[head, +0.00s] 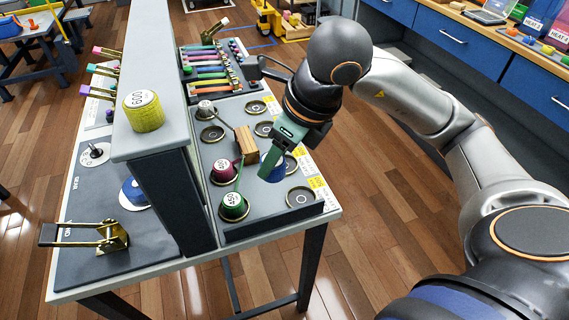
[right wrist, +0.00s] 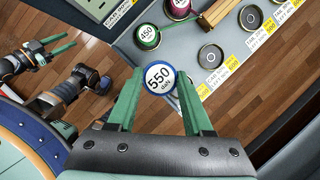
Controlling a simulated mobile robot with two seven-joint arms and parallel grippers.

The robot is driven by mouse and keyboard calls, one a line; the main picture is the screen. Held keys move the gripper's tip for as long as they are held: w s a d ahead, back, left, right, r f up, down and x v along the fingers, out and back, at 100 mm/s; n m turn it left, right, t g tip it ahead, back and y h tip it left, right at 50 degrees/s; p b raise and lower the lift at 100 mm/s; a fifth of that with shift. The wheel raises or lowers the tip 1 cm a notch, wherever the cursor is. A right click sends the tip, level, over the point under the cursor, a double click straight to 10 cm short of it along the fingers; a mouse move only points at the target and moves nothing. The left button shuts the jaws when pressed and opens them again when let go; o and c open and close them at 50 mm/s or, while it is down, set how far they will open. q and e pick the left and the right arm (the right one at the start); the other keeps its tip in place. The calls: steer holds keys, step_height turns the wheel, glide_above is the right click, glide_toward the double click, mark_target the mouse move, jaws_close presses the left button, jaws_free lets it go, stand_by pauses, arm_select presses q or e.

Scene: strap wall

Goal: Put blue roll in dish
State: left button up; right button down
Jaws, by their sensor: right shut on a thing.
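The blue roll (head: 278,174) has a white top marked 550 daN. In the right wrist view the roll (right wrist: 160,77) sits between the green fingertips of my right gripper (right wrist: 160,85), which is shut on it. In the head view my right gripper (head: 270,165) is over the right part of the grey tray (head: 245,226). An empty round dish (head: 300,197) is at the tray's near right corner; another (head: 291,163) is partly hidden by the gripper. I cannot tell the roll's height. My left gripper (right wrist: 62,43) appears only in the right wrist view, with its fingers apart.
A green roll (head: 234,206) and a maroon roll (head: 222,171) stand in dishes on the left. A wooden block (head: 246,144) stands mid-tray. A grey wall (head: 150,90) with a yellow roll (head: 143,110) on top rises left of the tray. Yellow and white labels line the right edge.

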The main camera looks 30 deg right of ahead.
steer(key=w+d+f, duration=0.8)
steer(key=w, duration=0.1)
steer(key=shift+d+f, duration=0.1)
steer(key=shift+d, duration=0.1)
steer(key=shift+w+d+f, duration=0.35)
steer(key=shift+w+f, duration=0.1)
steer(key=shift+f, duration=0.2)
steer(key=shift+w+d+f, duration=0.1)
steer(key=shift+w+f, duration=0.05)
steer(key=shift+f, duration=1.55)
steer(key=shift+f, duration=0.2)
steer(key=shift+c, duration=1.5)
jaws_free()
steer(key=shift+r, duration=0.1)
steer(key=shift+r, duration=0.1)
steer(key=v, duration=1.2)
